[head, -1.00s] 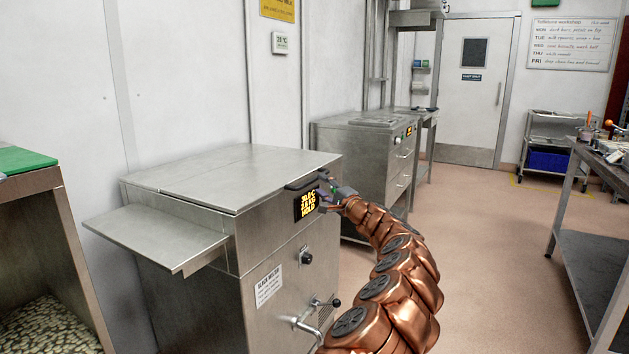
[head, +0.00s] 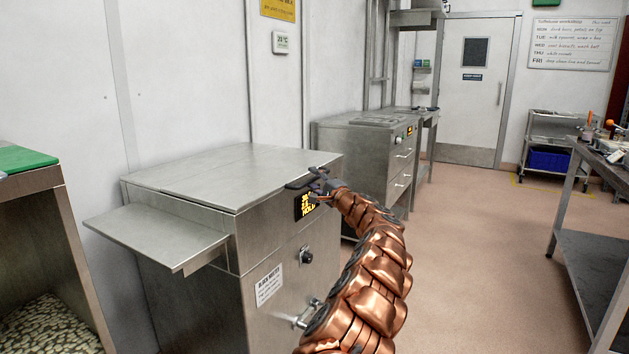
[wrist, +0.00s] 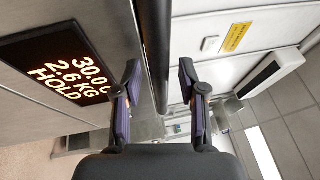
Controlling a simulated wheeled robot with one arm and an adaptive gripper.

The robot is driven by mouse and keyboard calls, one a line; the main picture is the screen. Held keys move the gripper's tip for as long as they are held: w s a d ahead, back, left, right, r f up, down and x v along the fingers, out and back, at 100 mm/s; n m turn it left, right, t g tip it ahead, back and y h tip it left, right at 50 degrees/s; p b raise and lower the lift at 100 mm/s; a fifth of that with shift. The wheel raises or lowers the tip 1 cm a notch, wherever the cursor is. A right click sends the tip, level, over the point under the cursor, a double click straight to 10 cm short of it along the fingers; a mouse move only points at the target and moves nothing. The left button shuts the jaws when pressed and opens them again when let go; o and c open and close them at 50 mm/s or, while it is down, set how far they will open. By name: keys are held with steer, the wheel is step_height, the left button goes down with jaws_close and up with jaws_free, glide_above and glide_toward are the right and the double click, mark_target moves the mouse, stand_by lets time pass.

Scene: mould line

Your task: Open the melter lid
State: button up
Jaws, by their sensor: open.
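The melter (head: 215,290) is a stainless steel cabinet at the left centre of the head view. Its flat lid (head: 220,175) lies shut on top. A dark handle bar (head: 298,184) sits at the lid's front edge, above a lit display (head: 304,206). My gripper (head: 318,180) is at this handle. In the wrist view the open gripper (wrist: 159,72) has one finger on each side of the dark bar (wrist: 155,35), with gaps showing. The display (wrist: 62,68) reads HOLD there. Part of the handle is hidden by my gripper in the head view.
A side shelf (head: 160,235) sticks out at the melter's left. A green-topped bench (head: 30,180) stands at far left. Another steel unit (head: 365,160) stands behind. A workbench (head: 600,240) is at the right. The floor (head: 490,250) between is clear.

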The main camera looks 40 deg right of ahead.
jaws_close()
stand_by(0.6)
